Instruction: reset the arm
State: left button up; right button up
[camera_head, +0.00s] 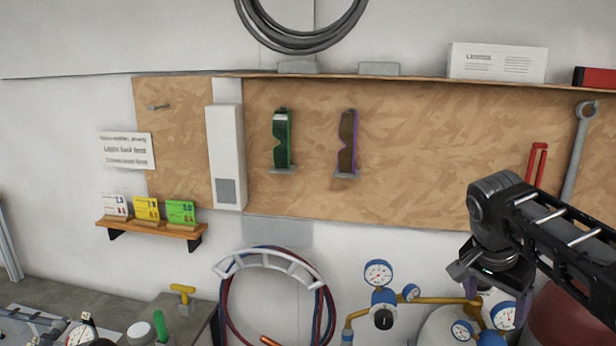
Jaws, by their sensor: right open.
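My right arm (560,235) comes in from the right edge, with dark links and a dark grey wrist. My right gripper (496,298) hangs at its end, pointing down, in front of the gauges and pipes at the lower right. Its jaws are open, and I see nothing held between them. My left arm and left gripper are not in view.
A small shelf (150,228) holds coloured cards. A hose reel (268,258) and a gauge assembly (380,295) stand below. A red tank (570,320) is close to the gripper.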

jog(key=a+f+n+y+b, duration=0.15)
jog(key=a+f, duration=0.35)
jog(key=f, duration=0.6)
jog(key=a+f+n+g+y, duration=0.1)
jog(key=a+f+n, duration=0.3)
jog(key=f, duration=0.7)
jog(key=a+f+n+y+b, duration=0.1)
jog(key=a+f+n+y, duration=0.1)
jog(key=a+f, duration=0.65)
pick_arm(q)
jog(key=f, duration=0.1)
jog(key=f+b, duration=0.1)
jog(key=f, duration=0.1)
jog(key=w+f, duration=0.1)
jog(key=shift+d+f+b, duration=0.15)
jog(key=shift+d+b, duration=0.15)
jog(key=shift+b, duration=0.1)
pick_arm(e)
jog(key=s+a+f+n+y, duration=0.1)
jog(key=s+a+f, duration=0.3)
jog(key=s+f, duration=0.8)
jog(key=s+a+f+g+y, duration=0.1)
jog(key=s+a+f, duration=0.3)
jog(key=s+f, duration=0.7)
jog(key=shift+s+f+n+y, duration=0.35)
jog(key=shift+f+y, duration=0.2)
jog(key=shift+f, duration=0.35)
